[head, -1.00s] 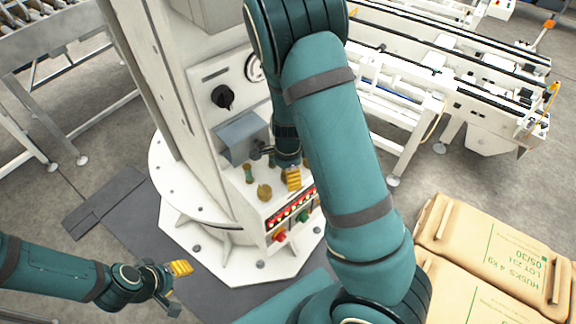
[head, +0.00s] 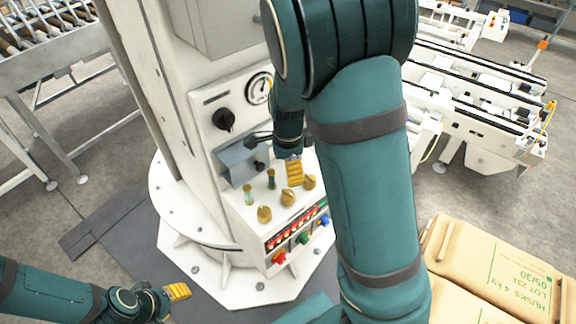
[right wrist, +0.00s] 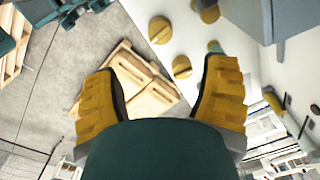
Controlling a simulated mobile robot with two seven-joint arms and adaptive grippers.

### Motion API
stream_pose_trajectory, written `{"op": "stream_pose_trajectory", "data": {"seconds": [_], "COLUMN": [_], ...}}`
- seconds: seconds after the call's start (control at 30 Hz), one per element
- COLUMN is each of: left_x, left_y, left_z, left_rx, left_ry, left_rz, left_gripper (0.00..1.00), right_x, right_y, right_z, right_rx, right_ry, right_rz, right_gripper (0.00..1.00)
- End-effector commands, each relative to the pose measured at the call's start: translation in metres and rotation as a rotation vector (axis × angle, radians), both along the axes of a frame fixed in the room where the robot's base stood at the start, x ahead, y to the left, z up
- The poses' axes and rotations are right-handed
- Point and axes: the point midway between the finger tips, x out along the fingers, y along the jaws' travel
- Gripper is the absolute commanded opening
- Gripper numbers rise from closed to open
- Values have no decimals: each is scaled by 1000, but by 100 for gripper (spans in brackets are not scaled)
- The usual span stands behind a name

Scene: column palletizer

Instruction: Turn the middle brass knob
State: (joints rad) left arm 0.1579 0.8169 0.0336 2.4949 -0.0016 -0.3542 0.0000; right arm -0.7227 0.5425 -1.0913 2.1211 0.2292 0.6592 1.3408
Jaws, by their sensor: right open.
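Three brass knobs stand in a slanting row on the white control ledge in the head view. The middle brass knob (head: 288,197) is between the front-left knob (head: 264,214) and the back-right knob (head: 309,181). My right gripper (head: 294,172) hangs just above and behind the middle knob; contact is not clear in the head view. In the right wrist view my right gripper (right wrist: 163,69) is open and empty, its yellow fingers wide apart. Brass knobs show beyond them, but I cannot tell which is the middle one. My left gripper (head: 176,292) is low at the left, its jaws unclear.
A grey box (head: 240,160), a black dial (head: 223,119) and a gauge (head: 259,88) are on the column. Coloured buttons (head: 303,238) line the ledge front. Sacks (head: 495,265) lie at the right.

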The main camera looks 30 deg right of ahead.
Motion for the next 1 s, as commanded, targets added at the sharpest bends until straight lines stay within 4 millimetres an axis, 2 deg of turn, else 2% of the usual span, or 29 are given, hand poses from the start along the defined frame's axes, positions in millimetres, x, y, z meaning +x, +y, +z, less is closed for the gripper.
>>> {"op": "stream_pose_trajectory", "data": {"seconds": [0.23, 0.37, 0.5, 0.7, 1.0], "left_x": [0, 0, 0, 0, 0], "left_y": [0, 0, 0, 0, 0], "left_z": [0, 0, 0, 0, 0], "left_rx": [0, 0, 0, 0, 0], "left_ry": [0, 0, 0, 0, 0], "left_rz": [0, 0, 0, 0, 0], "left_gripper": [47, 47, 47, 47, 47], "right_x": [-1, -6, -16, -29, -39], "right_y": [0, -1, -1, 2, 2], "right_z": [-2, -12, -31, -50, -52], "right_rx": [3, 30, 91, 183, 227], "right_ry": [2, 17, 27, -16, -176], "right_rz": [8, 82, 266, 589, 1063], "right_gripper": [73, 73, 73, 73, 73]}}
